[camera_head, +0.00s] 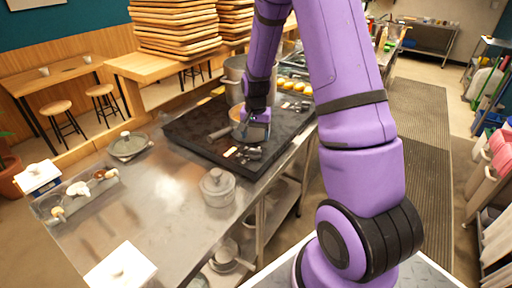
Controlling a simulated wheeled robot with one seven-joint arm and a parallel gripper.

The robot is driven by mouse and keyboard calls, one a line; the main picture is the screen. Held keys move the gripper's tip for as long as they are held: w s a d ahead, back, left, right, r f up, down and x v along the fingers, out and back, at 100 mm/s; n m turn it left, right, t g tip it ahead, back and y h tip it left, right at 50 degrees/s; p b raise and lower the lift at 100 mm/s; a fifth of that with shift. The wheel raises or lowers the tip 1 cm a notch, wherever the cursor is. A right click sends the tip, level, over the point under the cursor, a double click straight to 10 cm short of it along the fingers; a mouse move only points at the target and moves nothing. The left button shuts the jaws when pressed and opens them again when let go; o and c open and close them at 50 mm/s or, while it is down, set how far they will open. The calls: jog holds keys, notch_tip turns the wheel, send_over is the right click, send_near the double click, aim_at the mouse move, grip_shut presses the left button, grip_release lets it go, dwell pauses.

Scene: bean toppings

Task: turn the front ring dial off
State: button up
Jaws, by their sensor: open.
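The black cooktop (193,128) lies on the steel counter. My gripper (252,142) is low over its front right part, pointing down, and its jaws are open. Small light and dark control parts (232,152) show at the cooktop's front edge, just below my gripper. They are too small to tell which is the front ring dial or how it is turned. I cannot tell whether my gripper touches any of them. A pan with a handle (219,132) sits on the cooktop, partly hidden by my gripper.
A large metal pot (234,72) stands at the back of the cooktop. A lidded grey pot (217,187) stands on the counter in front. A tray of condiments (80,195) and a lidded pan (128,145) are at left. The counter's middle is clear.

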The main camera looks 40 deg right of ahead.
aim_at(255, 153)
notch_tip(255, 153, down, 6)
jog(key=shift+r, duration=0.1)
dwell(0.4)
jog(key=c, duration=0.9)
